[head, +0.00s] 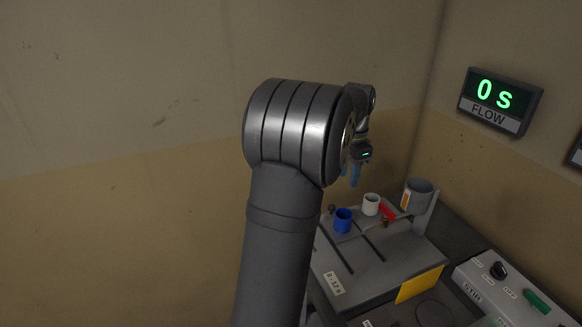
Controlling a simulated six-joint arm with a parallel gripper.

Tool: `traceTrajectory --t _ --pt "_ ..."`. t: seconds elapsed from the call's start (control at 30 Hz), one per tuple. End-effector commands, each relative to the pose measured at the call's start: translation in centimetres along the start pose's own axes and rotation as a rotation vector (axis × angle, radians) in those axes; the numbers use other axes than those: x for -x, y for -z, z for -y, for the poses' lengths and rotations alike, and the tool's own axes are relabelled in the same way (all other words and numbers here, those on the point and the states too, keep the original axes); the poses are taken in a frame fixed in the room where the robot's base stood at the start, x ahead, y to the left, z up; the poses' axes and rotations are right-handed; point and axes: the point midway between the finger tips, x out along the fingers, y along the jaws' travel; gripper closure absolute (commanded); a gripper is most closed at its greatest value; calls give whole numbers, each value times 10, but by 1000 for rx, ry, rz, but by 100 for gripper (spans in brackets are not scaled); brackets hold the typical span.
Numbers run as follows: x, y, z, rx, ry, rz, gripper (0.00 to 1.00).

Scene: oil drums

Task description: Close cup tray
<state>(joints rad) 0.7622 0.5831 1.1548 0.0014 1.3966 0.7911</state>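My gripper (351,172) hangs above the grey bench unit, its blue fingers pointing down. It is partly hidden behind my own arm, and I cannot tell whether it is open or shut. Nothing shows in it. Below it, a blue cup (343,220) and a white cup (371,204) stand on the back part of the grey unit (385,272), whose top has dark slots. I cannot clearly pick out which part is the cup tray or how far it is open. My arm covers the unit's left side.
A grey mug-like container (418,194) with an orange mark stands at the back right, beside a red item (388,211). A yellow panel (419,285) is on the unit's front. A control box (515,290) with a black knob is at right. A wall display (499,99) reads "0 s FLOW".

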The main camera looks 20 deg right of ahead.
Motion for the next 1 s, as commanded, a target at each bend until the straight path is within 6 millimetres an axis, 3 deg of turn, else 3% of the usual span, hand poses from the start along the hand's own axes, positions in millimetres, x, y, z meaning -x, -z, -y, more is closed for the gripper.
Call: traceTrajectory --t 0.03,0.2,0.4,0.6,0.87,1.0 --pt "-2 0 3 30 7 -3 71" --pt "-17 2 23 281 71 -49 100" --pt "-36 5 55 689 151 -163 100" --pt "-47 7 77 975 183 -269 100" --pt "-58 9 86 1076 187 -309 100" --pt "-78 12 91 1074 186 -306 100"
